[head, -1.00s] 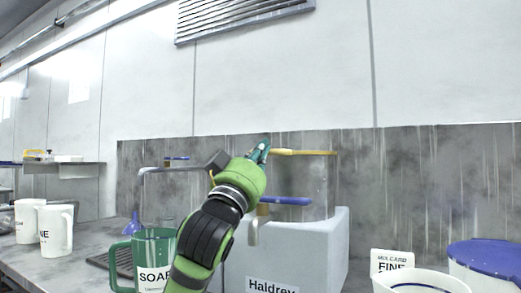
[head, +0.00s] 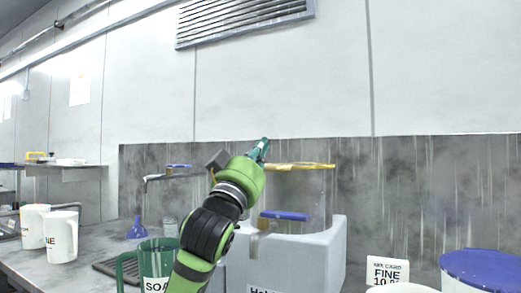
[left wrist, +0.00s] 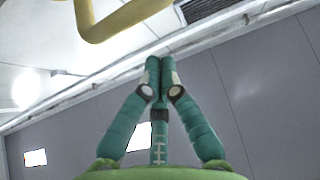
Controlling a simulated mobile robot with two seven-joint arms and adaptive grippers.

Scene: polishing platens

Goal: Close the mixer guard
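The mixer is a pale grey block (head: 290,255) with a partly cut-off name label, seen in the head view. A clear guard (head: 318,195) stands up from it, with a yellow bar (head: 310,167) along its top. A blue bar (head: 287,216) shows lower down. My left gripper (head: 264,146) is just above the left end of the yellow bar. In the left wrist view its teal fingers (left wrist: 158,65) meet at the tips with nothing between them. The yellow bar (left wrist: 125,20) shows there at upper left, apart from the fingers. My left arm hides the mixer's left part. My right gripper is out of view.
A green soap jug (head: 158,260) stands left of the mixer, beside a blue funnel (head: 136,228). White jugs (head: 62,238) stand further left. At right are a card (head: 388,270) and a blue-lidded tub (head: 485,270). A grey splash wall (head: 430,190) is behind.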

